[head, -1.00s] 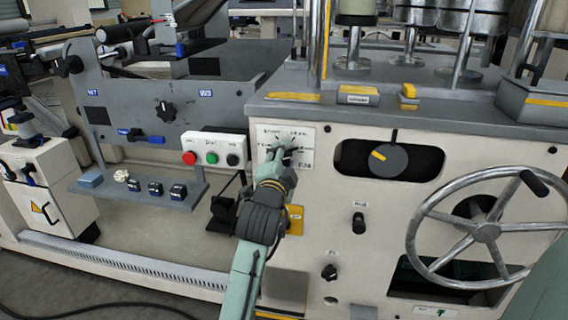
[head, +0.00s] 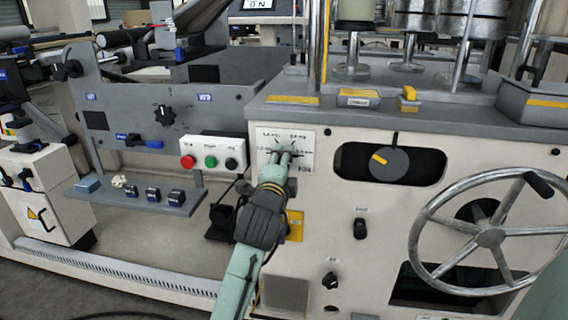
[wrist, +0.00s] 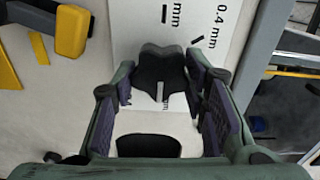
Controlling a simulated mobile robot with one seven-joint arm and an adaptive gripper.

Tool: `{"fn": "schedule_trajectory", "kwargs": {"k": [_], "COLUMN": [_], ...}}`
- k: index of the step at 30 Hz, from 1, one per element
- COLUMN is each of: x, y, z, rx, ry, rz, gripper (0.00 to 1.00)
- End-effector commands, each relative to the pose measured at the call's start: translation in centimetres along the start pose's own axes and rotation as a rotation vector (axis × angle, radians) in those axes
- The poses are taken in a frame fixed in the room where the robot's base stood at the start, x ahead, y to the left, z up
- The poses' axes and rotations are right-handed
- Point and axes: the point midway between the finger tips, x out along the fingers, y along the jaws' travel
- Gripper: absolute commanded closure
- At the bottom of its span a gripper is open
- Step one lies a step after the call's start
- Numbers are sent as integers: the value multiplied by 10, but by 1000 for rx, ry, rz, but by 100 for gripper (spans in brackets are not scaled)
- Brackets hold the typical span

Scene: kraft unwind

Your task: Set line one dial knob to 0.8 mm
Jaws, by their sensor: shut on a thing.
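The line one dial knob (wrist: 160,72) is dark and lobed, and sits on a white label plate in the wrist view. My gripper (wrist: 164,88) has its two fingers on either side of the knob and is shut on it. The plate (wrist: 222,45) carries black tick marks; one label reads 0.4 mm and another shows only "mm". In the head view, my gripper (head: 281,154) reaches the white dial plate (head: 303,136) on the machine front and hides most of the knob. The knob's exact setting cannot be read.
A control box (head: 211,153) with red, green and black buttons is left of my gripper. A black oval recess with a grey rotary dial (head: 389,161) and a large handwheel (head: 488,236) are to the right. A yellow tag (head: 295,225) is just below the plate.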

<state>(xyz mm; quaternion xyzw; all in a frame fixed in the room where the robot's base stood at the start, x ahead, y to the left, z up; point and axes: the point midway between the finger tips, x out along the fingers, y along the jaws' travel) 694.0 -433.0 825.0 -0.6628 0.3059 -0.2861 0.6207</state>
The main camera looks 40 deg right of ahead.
Motion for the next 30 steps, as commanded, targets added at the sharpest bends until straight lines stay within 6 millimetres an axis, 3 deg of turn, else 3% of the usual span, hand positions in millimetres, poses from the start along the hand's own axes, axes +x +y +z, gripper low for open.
{"fn": "schedule_trajectory", "kwargs": {"k": [4,5,14,24,30], "x": [0,0,0,-2,-27], "y": [0,0,0,0,0], "z": [1,1,0,0,0], "rx": [-1,-1,-1,-2,-3], "ry": [-1,-1,-1,0,0], "rz": [-1,-1,-1,-1,-2], "gripper": [88,60,40,39,39]}}
